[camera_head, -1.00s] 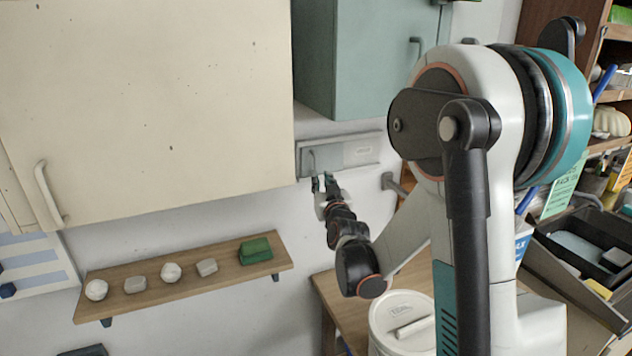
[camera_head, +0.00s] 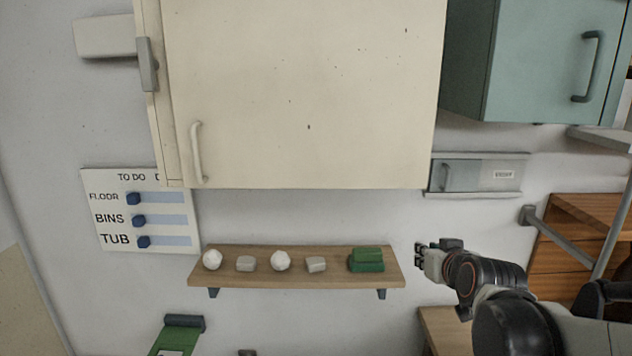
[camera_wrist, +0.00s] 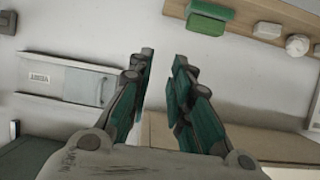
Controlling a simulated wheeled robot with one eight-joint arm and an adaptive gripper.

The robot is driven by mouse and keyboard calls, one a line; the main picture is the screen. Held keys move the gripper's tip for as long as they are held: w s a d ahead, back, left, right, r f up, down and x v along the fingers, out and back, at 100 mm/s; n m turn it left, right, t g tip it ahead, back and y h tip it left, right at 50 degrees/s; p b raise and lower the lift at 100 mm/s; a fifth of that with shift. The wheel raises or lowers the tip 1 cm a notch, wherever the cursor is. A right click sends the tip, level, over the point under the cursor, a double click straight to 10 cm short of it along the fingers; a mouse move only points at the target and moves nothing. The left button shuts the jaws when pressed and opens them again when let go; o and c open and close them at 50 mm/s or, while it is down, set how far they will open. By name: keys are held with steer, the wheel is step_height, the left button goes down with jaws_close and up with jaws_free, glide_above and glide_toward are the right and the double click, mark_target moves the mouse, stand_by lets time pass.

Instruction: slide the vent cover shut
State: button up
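The vent (camera_head: 512,184) is a pale grey strip on the wall below the teal cabinet, with rails along its top and bottom. Its darker grey cover (camera_head: 463,176), with a small upright handle (camera_head: 445,176), sits at the left end of the strip. A lettered plate (camera_head: 503,174) shows at the right end. In the wrist view the cover (camera_wrist: 83,86) appears turned round, left of the fingers. My gripper (camera_head: 420,256) is below and left of the vent, apart from it. In the wrist view my gripper (camera_wrist: 164,57) is open, with nothing between its fingers.
A wooden shelf (camera_head: 300,279) with white and grey lumps and a green block (camera_head: 367,260) is just left of my gripper. A cream cabinet (camera_head: 310,100) and the teal cabinet (camera_head: 545,60) hang above. A bracket (camera_head: 545,230) juts out right of the vent.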

steer(key=s+a+f+g+b, duration=0.2)
steer(key=s+f+b, duration=0.3)
steer(key=s+f, duration=0.4)
steer(key=s+a+f+g+b, duration=0.2)
steer(key=s+f+g+b, duration=0.2)
steer(key=s+f, duration=0.5)
steer(key=s+b, duration=0.2)
steer(key=s, duration=0.4)
steer(key=shift+s+a+f, duration=0.15)
steer(key=shift+s+f, duration=0.05)
stand_by(0.6)
